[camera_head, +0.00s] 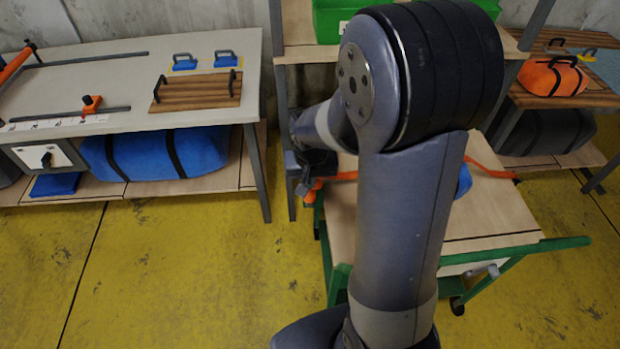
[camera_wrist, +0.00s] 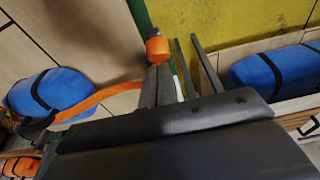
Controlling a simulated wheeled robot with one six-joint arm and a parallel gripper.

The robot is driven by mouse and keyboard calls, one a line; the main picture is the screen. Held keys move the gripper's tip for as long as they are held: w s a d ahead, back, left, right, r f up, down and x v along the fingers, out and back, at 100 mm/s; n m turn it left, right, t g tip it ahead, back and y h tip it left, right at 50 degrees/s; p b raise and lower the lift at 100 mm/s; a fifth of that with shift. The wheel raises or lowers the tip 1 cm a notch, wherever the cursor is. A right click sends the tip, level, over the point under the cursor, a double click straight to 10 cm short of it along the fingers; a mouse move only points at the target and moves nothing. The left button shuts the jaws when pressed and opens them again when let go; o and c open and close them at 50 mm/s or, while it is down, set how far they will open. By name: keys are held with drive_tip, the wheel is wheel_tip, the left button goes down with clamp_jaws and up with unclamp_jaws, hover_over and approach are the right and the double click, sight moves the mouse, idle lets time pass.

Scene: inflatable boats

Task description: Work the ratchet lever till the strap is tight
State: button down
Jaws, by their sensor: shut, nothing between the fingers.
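My gripper (camera_wrist: 158,68) is shut and empty in the wrist view, its two fingers side by side. An orange knob (camera_wrist: 157,46), apparently the ratchet lever's end, lies just beyond the fingertips; I cannot tell if they touch. An orange strap (camera_wrist: 102,97) runs across a wooden top towards a blue roll (camera_wrist: 48,92) with dark bands. In the head view the gripper shows at the cart's left edge, by the orange knob (camera_head: 311,193). The strap (camera_head: 489,170) reaches the cart's right side. My arm hides most of the roll (camera_head: 464,181) and the ratchet body.
The wooden-topped cart (camera_head: 341,235) has a green frame. A workbench (camera_head: 215,125) at left carries blue-handled tools and a slatted board, with a blue bundle (camera_head: 155,153) on its lower shelf. An orange bag (camera_head: 553,77) sits on the right table. Yellow floor is clear at front left.

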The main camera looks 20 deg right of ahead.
sight(310, 195)
drive_tip(key=shift+f+b, duration=3.15)
drive_tip(key=shift+f, duration=0.75)
wheel_tip(310, 195, up, 8)
drive_tip(key=p, duration=0.6)
drive_tip(key=shift+f, duration=0.15)
drive_tip(key=shift+r, duration=0.25)
drive_tip(key=shift+f, duration=0.1)
drive_tip(key=shift+f, duration=0.15)
wheel_tip(310, 195, down, 7)
drive_tip(key=b, duration=0.6)
drive_tip(key=shift+f, duration=0.15)
wheel_tip(310, 195, up, 8)
drive_tip(key=p, duration=0.5)
drive_tip(key=shift+f+p, duration=0.1)
drive_tip(key=shift+p, duration=0.3)
drive_tip(key=shift+f, duration=0.1)
